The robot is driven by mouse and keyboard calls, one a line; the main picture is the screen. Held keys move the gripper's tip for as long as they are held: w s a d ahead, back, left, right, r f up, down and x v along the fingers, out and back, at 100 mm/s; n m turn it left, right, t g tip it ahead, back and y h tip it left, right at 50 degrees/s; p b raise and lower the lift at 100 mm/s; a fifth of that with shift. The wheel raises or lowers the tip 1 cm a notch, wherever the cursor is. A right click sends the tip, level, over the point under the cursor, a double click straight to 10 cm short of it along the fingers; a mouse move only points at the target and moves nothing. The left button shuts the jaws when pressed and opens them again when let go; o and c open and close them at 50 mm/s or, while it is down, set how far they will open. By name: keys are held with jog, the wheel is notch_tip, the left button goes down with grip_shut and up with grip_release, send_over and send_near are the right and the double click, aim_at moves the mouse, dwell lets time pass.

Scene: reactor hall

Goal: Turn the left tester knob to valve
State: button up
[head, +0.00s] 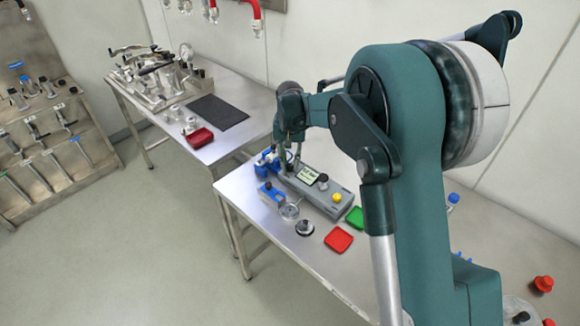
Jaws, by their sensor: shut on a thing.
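The tester is a long grey box (315,194) on the near steel table. It has a small pale display (306,174), a dark knob (323,178) to the right of the display, and a yellow button (337,197) towards its right end. My gripper (292,164) points down at the tester's left end, left of the display. Its fingers are shut on the left tester knob, which they mostly hide. The knob's setting and markings are too small to read.
A blue device (270,193) with a round gauge (289,212) stands in front of the tester. A black-topped round part (305,228), a red tray (338,239) and a green tray (355,217) lie close by. A second table (240,93) stands behind, left.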

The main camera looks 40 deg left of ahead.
aim_at(289, 165)
jog(key=m+b, duration=0.1)
jog(key=m, duration=0.3)
jog(key=shift+f+m, duration=0.1)
jog(key=shift+m, duration=0.2)
jog(key=m+b, duration=0.2)
jog(key=m, duration=0.3)
jog(key=shift+a, duration=0.15)
jog(key=m, duration=0.5)
jog(key=shift+b, duration=0.35)
jog(key=m, duration=0.4)
jog(key=shift+a+m+b, duration=0.1)
jog(key=shift+m+b, duration=0.2)
jog(key=shift+m, duration=0.1)
jog(key=o, duration=0.9)
jog(key=shift+r, duration=6.1)
